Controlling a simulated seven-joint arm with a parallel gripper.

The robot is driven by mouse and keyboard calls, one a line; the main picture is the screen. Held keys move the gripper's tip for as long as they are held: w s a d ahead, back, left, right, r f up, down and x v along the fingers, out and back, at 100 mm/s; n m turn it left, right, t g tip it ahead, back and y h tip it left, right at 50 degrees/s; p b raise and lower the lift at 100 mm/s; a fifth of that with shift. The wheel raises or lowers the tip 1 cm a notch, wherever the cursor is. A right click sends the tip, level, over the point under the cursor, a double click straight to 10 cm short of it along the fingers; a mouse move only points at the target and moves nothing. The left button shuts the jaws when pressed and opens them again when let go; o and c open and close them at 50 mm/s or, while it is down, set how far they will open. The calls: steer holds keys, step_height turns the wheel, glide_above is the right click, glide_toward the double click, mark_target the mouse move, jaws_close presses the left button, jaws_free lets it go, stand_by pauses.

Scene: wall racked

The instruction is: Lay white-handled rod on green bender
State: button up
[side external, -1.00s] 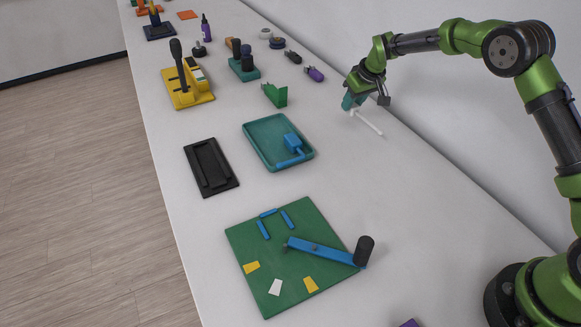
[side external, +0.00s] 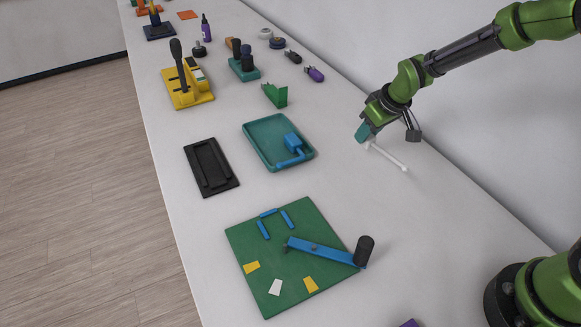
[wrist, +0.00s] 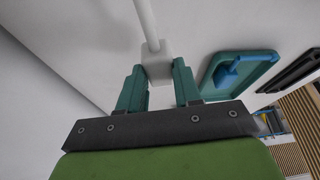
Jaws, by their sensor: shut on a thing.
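The white-handled rod (side external: 389,157) is held by my gripper (side external: 366,140) above the white table, to the right of the teal tray. In the wrist view my gripper (wrist: 158,85) has its teal fingers shut on the rod's white block-like handle (wrist: 156,64), and the thin rod (wrist: 146,18) runs away from it. The green bender (side external: 291,280) is a flat green board at the front of the table. It carries a blue lever (side external: 320,250) with a black knob (side external: 364,250), blue strips, and yellow and white patches. The rod is apart from the bender.
A teal tray (side external: 252,139) with a blue tool in it and a black tray (side external: 226,184) lie behind the bender. A green bracket (side external: 278,96) and a yellow fixture (side external: 199,101) stand farther back. The wall runs along the right.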

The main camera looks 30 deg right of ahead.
steer(key=s+a+r, duration=0.1)
steer(key=s+a, duration=0.2)
steer(key=a, duration=0.6)
steer(key=s+a+r+m, duration=0.1)
steer(key=s+a+r, duration=0.1)
steer(key=a, duration=0.8)
steer(key=s+a+r, duration=0.2)
steer(key=s+a, duration=0.2)
steer(key=a, duration=0.6)
steer(key=shift+s+m+h, duration=0.3)
steer(key=shift+s, duration=0.05)
steer(key=shift+f, duration=0.15)
steer(key=shift+f, duration=3.8)
steer(key=shift+f, duration=0.6)
steer(key=o, duration=1.2)
steer(key=shift+c, duration=0.2)
